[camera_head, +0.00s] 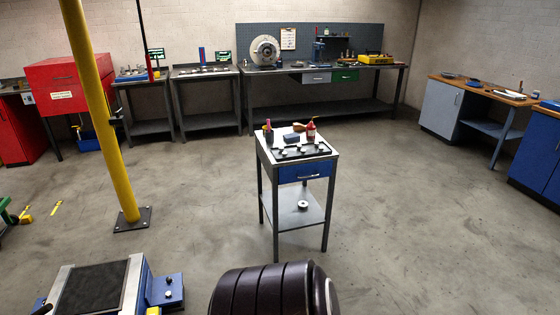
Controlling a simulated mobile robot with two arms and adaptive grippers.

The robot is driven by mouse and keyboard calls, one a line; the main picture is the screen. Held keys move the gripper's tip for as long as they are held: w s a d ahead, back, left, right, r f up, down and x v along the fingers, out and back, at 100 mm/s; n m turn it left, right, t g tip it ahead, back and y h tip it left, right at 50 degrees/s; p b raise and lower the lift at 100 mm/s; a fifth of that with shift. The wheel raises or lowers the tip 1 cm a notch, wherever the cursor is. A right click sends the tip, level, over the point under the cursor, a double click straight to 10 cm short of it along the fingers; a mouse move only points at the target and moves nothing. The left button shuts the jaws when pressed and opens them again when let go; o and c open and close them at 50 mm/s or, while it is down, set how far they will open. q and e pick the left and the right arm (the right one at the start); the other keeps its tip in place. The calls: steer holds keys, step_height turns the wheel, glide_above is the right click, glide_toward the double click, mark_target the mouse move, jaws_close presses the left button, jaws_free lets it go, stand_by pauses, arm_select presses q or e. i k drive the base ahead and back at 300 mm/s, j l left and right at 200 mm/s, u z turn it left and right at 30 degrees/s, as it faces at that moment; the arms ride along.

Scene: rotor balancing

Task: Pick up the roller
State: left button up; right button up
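I cannot tell for certain which thing is the roller. A small pale round piece with a dark centre (302,205) lies on the lower shelf of the small grey cart (290,223) in the middle of the room. A large dark ribbed cylinder (265,290) rises from the bottom edge, close to me and cut off by the frame. What bears it is hidden. Neither of my grippers shows in the head view.
The cart's top holds a dark tray (300,151), a red bottle (311,132) and small items. A yellow post (108,120) stands at left. A blue-and-grey machine (95,287) is at the lower left. Benches line the back wall. Open floor (400,220) lies right of the cart.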

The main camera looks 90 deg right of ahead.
mark_target(302, 205)
steer(key=z, duration=3)
steer(key=i, duration=0.15)
steer(key=u, duration=0.05)
